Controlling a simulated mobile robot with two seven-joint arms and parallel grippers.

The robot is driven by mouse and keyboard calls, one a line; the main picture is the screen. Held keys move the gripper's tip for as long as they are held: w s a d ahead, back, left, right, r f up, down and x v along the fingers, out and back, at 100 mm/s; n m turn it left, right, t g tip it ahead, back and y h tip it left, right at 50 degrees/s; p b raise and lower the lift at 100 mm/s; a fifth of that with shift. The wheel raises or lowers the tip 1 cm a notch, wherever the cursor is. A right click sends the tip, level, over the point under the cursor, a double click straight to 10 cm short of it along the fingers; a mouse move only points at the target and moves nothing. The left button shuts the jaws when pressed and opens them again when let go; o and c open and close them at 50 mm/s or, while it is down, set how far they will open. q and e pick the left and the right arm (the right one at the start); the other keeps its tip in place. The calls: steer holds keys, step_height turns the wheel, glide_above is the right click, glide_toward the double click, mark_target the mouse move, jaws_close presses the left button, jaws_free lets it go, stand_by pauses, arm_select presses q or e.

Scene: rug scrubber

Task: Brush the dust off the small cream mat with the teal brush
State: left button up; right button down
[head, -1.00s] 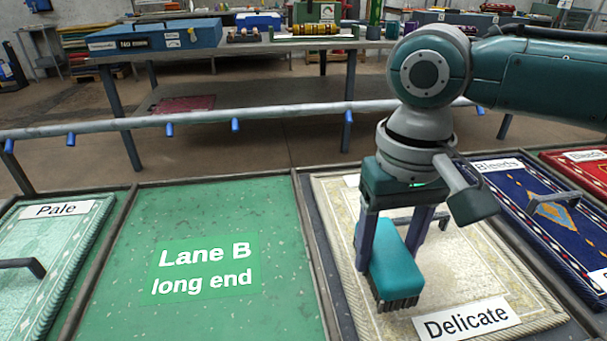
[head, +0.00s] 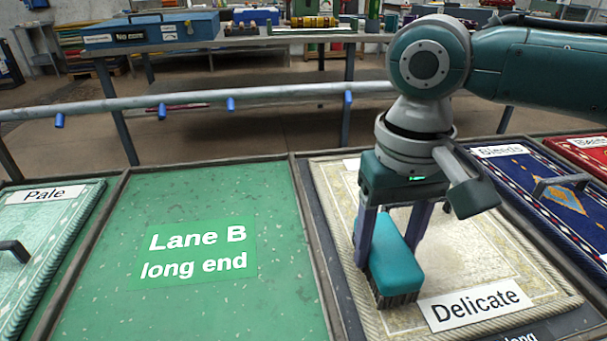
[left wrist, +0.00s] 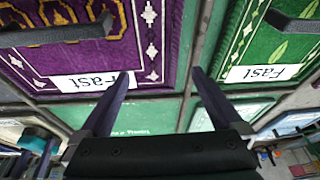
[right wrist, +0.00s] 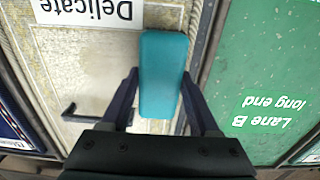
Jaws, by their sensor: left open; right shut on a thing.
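The cream mat (head: 480,262) has a patterned border and a white "Delicate" label; it lies in the bay right of the green lane. My right gripper (head: 388,250) is shut on the teal brush (head: 396,266), over the mat's left part near the label. The bristles point down at the mat; I cannot tell whether they touch. The right wrist view shows the brush (right wrist: 163,75) between the fingers. I cannot clearly make out dust. My left gripper (left wrist: 161,75) is open and empty, in its wrist view above a purple and a green mat; the head view does not show it.
The empty green "Lane B long end" panel (head: 190,210) lies left of the cream mat. A "Pale" mat (head: 50,225) lies further left, a blue "Bleeds" mat (head: 535,200) to the right. Dark frame edges divide the bays. A rail (head: 270,92) runs behind. The cream mat has a dark handle (right wrist: 88,114).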

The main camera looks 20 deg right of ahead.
arm_select(q)
steer(key=shift+f, duration=0.1)
arm_select(e)
steer(key=shift+f, duration=0.4)
steer(key=shift+r, duration=0.1)
